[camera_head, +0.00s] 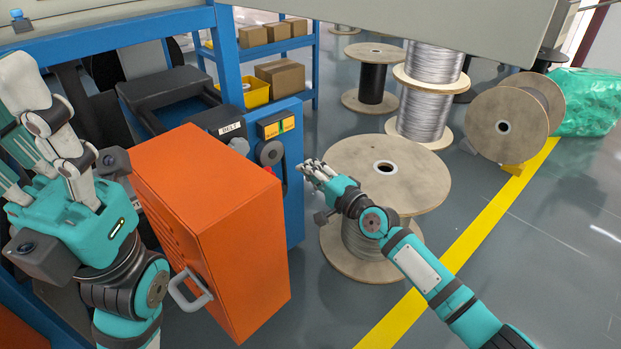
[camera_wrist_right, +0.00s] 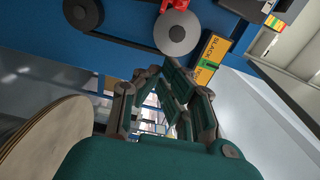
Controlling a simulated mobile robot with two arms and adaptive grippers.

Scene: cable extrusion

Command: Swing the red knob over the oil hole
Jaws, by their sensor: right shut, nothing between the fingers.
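A small red part, which looks like the red knob (camera_wrist_right: 175,4), shows at the top edge of the right wrist view beside a grey disc (camera_wrist_right: 176,32). In the head view a bit of red (camera_head: 268,169) shows on the blue machine's side, below a grey roller. My right gripper (camera_head: 308,168) is close to the right of it, apart from it. In the right wrist view its fingers (camera_wrist_right: 168,78) are drawn together with nothing between them. My left gripper (camera_head: 42,150) is at the far left with its fingers spread and empty. I cannot make out the oil hole.
An orange cabinet (camera_head: 215,215) with a grey handle stands between my arms. A large wooden cable reel (camera_head: 425,180) stands just behind my right gripper. The blue machine (camera_head: 294,205) has a yellow label. Open floor lies right of the yellow line.

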